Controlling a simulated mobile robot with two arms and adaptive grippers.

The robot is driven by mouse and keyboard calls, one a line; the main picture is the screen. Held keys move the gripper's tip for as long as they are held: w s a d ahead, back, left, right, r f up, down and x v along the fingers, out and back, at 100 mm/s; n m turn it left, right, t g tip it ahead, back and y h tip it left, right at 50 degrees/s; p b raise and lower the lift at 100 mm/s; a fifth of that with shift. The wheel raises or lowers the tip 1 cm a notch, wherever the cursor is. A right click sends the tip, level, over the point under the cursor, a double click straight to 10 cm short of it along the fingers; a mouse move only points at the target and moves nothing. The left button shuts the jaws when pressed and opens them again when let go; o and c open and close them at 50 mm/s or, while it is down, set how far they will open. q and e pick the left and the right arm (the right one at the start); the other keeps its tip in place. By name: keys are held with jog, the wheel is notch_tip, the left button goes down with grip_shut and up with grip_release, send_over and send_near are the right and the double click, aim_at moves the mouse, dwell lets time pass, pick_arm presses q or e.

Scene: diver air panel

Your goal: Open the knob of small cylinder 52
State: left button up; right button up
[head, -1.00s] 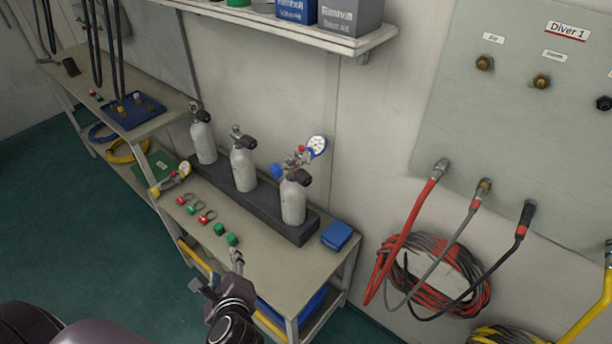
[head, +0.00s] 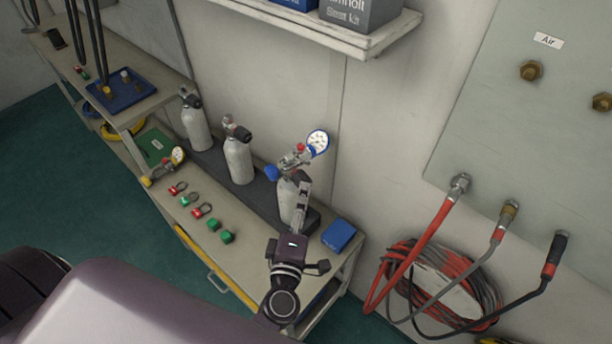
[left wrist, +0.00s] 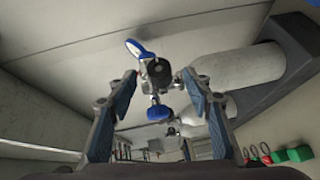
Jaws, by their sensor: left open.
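Three small grey cylinders stand in a dark rack (head: 262,190) on the bench; I cannot read their numbers. The right cylinder (head: 287,199) carries a regulator with a white gauge (head: 318,142) and a blue knob (head: 272,172). My left gripper (head: 302,188) is in front of it, hiding part of its body and valve. In the left wrist view, turned sideways, my open left gripper (left wrist: 160,78) has its fingers either side of the valve's black knob (left wrist: 158,72), apart from it. The cylinder body (left wrist: 240,75) extends right. My right gripper is not in view.
The middle cylinder (head: 239,160) and left cylinder (head: 196,128) stand nearby. A blue box (head: 338,235) lies right of the rack. Green blocks (head: 227,237) and red shackles (head: 202,211) lie in front. Hoses hang on the right wall. A shelf (head: 330,35) is above.

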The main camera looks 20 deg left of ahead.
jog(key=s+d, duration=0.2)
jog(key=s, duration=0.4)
pick_arm(q)
jog(key=x, duration=0.5)
jog(key=shift+w+a+p, duration=0.1)
jog(key=shift+w+p, duration=0.25)
jog(key=shift+p, duration=0.05)
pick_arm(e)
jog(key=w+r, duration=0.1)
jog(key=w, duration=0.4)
pick_arm(q)
jog(key=c, duration=1.1)
jog(key=shift+f+b, duration=0.15)
jog(key=shift+b, duration=0.25)
jog(key=shift+c, duration=0.2)
jog(key=n+t+y+b, duration=0.2)
jog(key=n+t+b, duration=0.2)
jog(key=b, duration=1.1)
jog(key=shift+f+n, duration=0.15)
jog(key=shift+n, duration=0.35)
jog(key=shift+n+b, duration=0.4)
jog(key=shift+b, duration=0.4)
jog(key=shift+r+t, duration=0.25)
jog(key=shift+t, duration=0.05)
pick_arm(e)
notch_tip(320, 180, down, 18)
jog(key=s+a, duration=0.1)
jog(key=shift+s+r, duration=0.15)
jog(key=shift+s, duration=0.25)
